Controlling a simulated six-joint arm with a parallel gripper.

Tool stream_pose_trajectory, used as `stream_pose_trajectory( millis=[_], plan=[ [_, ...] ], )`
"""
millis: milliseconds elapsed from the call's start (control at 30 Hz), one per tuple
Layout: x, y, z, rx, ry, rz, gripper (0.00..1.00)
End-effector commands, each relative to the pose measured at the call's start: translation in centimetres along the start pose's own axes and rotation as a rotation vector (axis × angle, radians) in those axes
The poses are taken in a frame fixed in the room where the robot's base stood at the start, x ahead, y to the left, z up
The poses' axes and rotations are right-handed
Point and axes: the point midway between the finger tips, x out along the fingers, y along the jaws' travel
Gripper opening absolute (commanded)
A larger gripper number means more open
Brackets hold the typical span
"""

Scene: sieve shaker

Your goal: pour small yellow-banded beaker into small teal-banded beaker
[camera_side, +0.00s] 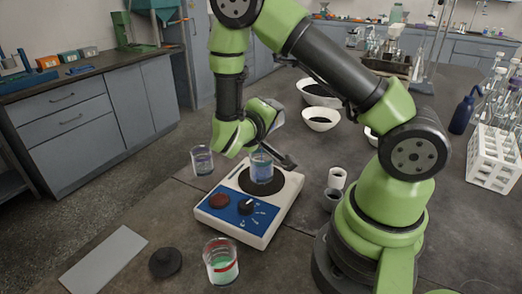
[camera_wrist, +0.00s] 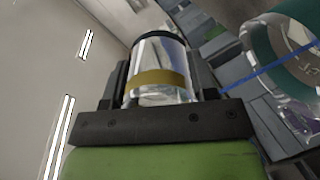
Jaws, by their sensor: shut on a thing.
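My gripper (camera_wrist: 161,85) is shut on the small yellow-banded beaker (camera_wrist: 160,78), which sits between the dark jaws in the wrist view. The yellow-banded beaker looks clear, with a dark rim; its fill is not clear. A glass beaker with a wide teal band (camera_wrist: 262,48) is close by at the upper right of the wrist view, partly cut off by the frame. In the side view, my gripper (camera_side: 285,160) is low over the shaker, beside a bluish glass beaker (camera_side: 262,172) on the dark round plate. I cannot tell the held beaker apart there.
The white and blue shaker (camera_side: 262,222) stands mid-bench. A blue-banded beaker (camera_side: 202,161) stands left of it, a red-banded beaker (camera_side: 221,266) in front. A dark disc (camera_side: 165,263) and grey plate (camera_side: 104,260) lie front left. White bowls (camera_side: 321,119) stand behind.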

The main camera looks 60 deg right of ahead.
Motion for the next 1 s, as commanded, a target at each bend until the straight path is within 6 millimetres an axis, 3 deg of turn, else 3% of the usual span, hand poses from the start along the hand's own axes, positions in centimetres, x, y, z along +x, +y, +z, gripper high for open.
stream_pose_trajectory(
  millis=[1000],
  plan=[
    [-0.21, 0.16, -0.08, 0.0, 0.023, 0.054, 0.27]
  ],
)
